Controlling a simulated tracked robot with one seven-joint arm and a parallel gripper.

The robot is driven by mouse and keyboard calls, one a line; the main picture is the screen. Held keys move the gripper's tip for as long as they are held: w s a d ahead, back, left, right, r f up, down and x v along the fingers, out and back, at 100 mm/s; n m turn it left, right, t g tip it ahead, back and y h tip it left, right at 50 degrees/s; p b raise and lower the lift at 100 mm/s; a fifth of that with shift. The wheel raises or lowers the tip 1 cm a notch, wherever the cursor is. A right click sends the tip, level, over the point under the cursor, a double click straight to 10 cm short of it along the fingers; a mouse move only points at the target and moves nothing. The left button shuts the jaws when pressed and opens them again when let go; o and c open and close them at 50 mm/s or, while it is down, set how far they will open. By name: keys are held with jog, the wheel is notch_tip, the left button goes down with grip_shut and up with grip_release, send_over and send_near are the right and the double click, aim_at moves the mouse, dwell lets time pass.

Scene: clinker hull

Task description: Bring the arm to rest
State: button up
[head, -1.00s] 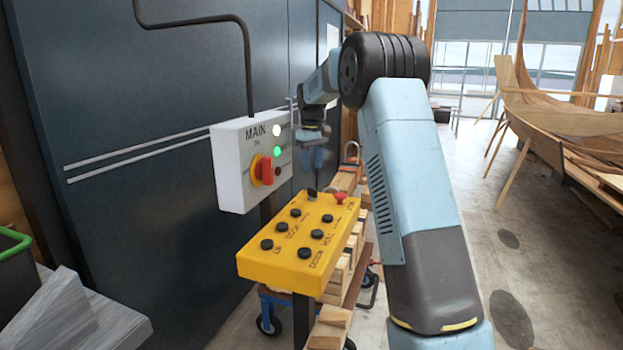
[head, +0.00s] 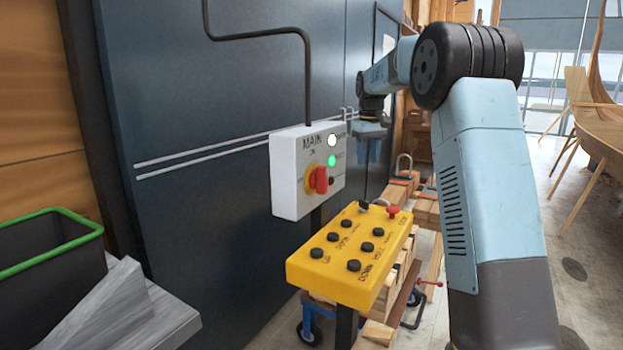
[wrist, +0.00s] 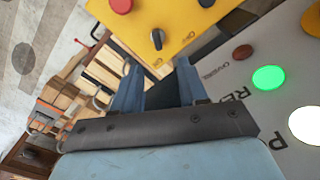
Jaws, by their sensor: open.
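My blue arm rises at the right of the head view and bends over to the left. My gripper (head: 374,150) hangs pointing down, just right of the white MAIN switch box (head: 293,207). In the wrist view my gripper (wrist: 158,88) has its two blue fingers apart with nothing between them. The box carries a red rotary switch on a yellow disc (head: 318,180), a lit white lamp (head: 332,141) and a lit green lamp (head: 332,161). The yellow button panel (head: 352,254) stands below and in front, with several black buttons and a red knob (head: 392,211).
A blue wall (head: 220,110) runs behind the box. A cart with timber (head: 400,283) stands under and behind the panel. A black bin with a green rim (head: 62,212) and grey boards (head: 105,315) are at left. A wooden hull (head: 600,125) stands far right, with open floor before it.

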jog(key=s+a+r+m+t, duration=0.1)
jog(key=s+r, duration=0.2)
jog(key=s, duration=0.9)
jog(key=s+a+r+m+t, duration=0.15)
jog(key=s+r, duration=0.25)
jog(key=s, duration=0.8)
jog(key=s+f+m+t, duration=0.1)
jog(key=s+f, duration=0.3)
jog(key=s, duration=0.7)
jog(key=s+f+m+t, duration=0.1)
jog(key=s+f, duration=0.4)
jog(key=s, duration=0.6)
jog(key=shift+s+f+t, duration=0.25)
jog(key=shift+t, duration=0.1)
